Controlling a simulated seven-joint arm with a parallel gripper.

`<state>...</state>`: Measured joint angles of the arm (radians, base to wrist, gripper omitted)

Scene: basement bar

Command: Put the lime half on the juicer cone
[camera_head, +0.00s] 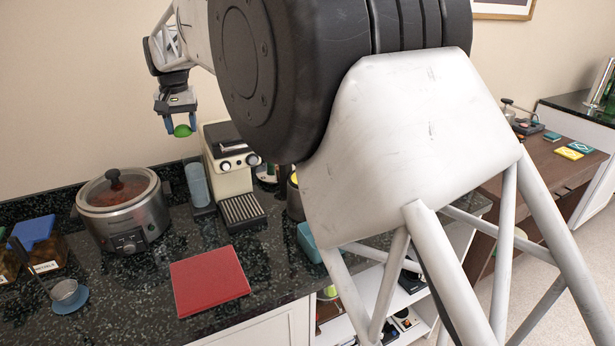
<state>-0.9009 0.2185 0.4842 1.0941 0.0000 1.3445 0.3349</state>
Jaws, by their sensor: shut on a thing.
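My gripper (179,122) is in the upper left of the head view, high above the counter. It is shut on the lime half (182,131), a small green rounded piece held between the blue fingertips. The lime half hangs clear of everything, left of and above the coffee machine. Which side its cut face is on is too small to tell. I cannot make out a juicer cone in this view. My arm covers a large part of the middle and right, and it hides part of the counter.
A red book (209,280) lies near the front edge. A brown table (560,170) is at right.

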